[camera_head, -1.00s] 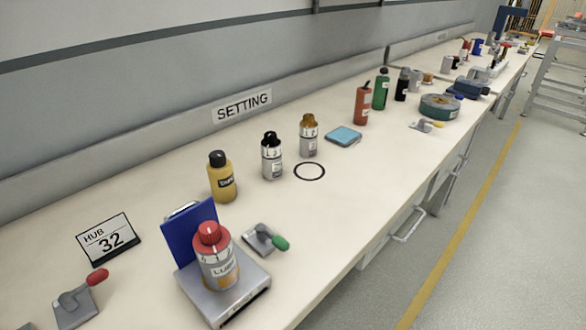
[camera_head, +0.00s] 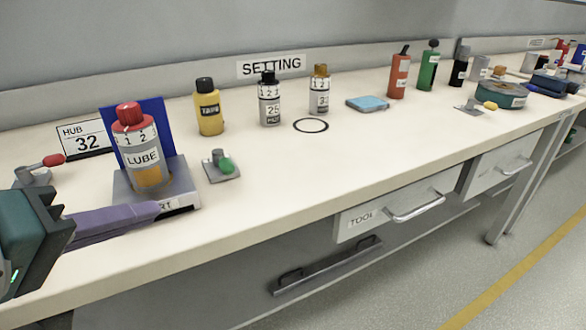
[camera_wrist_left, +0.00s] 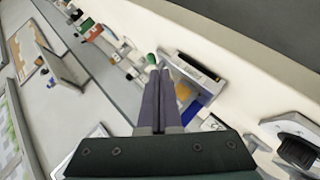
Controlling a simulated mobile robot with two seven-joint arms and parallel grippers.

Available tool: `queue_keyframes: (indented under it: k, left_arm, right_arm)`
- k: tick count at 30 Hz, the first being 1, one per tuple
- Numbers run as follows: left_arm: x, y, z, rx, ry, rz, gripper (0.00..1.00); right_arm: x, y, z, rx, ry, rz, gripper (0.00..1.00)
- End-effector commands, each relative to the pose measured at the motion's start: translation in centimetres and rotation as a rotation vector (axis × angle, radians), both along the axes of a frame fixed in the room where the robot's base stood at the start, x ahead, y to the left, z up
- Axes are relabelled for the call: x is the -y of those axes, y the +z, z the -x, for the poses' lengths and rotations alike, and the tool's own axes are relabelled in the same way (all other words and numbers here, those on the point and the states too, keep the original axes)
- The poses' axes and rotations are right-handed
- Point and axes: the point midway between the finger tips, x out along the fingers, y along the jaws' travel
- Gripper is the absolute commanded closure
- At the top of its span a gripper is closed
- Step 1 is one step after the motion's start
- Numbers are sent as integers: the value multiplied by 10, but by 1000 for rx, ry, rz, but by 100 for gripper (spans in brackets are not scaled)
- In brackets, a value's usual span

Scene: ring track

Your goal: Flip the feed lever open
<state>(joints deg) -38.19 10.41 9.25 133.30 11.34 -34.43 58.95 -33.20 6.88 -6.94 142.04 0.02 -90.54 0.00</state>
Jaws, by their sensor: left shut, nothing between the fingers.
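A lever with a green knob (camera_head: 226,165) on a grey base stands just right of the LUBE stand. A lever with a red handle (camera_head: 53,160) is at the far left, partly behind my arm. A lever with a yellow knob (camera_head: 490,105) is farther right. No readable label shows which is the feed lever. My left gripper (camera_head: 159,208) is shut and empty, its purple fingers pointing right in front of the stand, short of the green lever. In the left wrist view, the green knob (camera_wrist_left: 151,58) shows just beyond the fingertips (camera_wrist_left: 159,70). My right gripper is not in view.
The LUBE bottle (camera_head: 140,157) stands on a grey stand (camera_head: 180,185) with a blue back panel, close to my fingers. A yellow bottle (camera_head: 208,110) and two grey bottles stand behind. The bench (camera_head: 300,170) is clear right of the green lever.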

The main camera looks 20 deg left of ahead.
Motion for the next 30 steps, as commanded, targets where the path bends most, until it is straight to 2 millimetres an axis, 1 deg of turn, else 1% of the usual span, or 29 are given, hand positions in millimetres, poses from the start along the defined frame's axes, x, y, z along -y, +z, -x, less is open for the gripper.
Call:
queue_keyframes:
  k: [1, 3, 6, 9, 13, 18, 25, 28, 30]
  left_arm:
    - [-8, -25, -3, 55, 43, 60, 100]
    - [-18, -31, -8, 137, 97, 149, 100]
    - [-30, -34, -12, 238, 153, 259, 100]
    - [-39, -34, -13, 311, 187, 342, 100]
    - [-45, -31, -14, 364, 206, 399, 100]
    - [-47, -27, -14, 379, 211, 416, 100]
    - [-46, -27, -14, 378, 209, 415, 100]
    - [-47, -28, -19, 379, 208, 414, 100]
    - [-47, -30, -25, 379, 208, 414, 100]
  right_arm:
    - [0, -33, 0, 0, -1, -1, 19]
    - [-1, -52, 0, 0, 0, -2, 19]
    - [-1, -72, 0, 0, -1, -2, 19]
    - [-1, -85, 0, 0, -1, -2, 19]
    - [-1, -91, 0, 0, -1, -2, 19]
    - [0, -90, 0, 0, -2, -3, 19]
    - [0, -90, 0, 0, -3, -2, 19]
    - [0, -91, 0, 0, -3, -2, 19]
    - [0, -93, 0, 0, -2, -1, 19]
